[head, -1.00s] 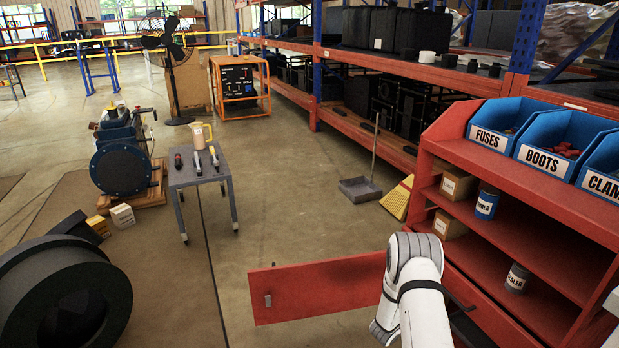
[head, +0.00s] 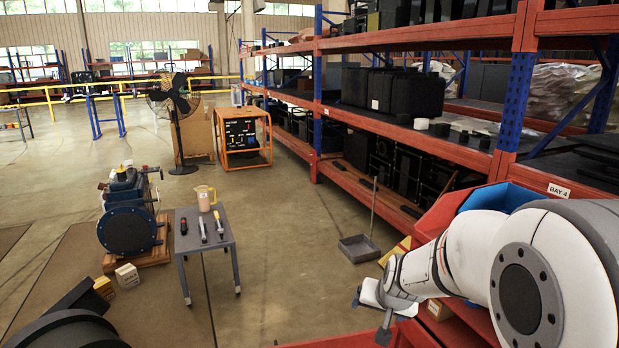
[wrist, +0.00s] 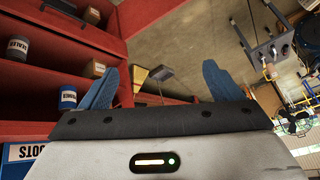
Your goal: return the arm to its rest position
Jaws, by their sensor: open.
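My arm (head: 470,255) reaches in from the right in the head view, folded across the front of the red cabinet. My gripper (head: 372,318) is at its left end, low in the picture, above the open red door (head: 365,341). In the wrist view my gripper (wrist: 155,85) shows two blue fingers spread wide apart with nothing between them. The red cabinet (wrist: 150,15) fills the left of that view, with its shelves, cans and boxes close by.
A blue bin (head: 495,197) sits on the cabinet top, partly hidden by my arm. A dustpan (head: 358,248) and a yellow broom (head: 397,248) stand beyond the gripper. A grey cart (head: 205,240) with tools and a jug stands at left. The floor between is clear.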

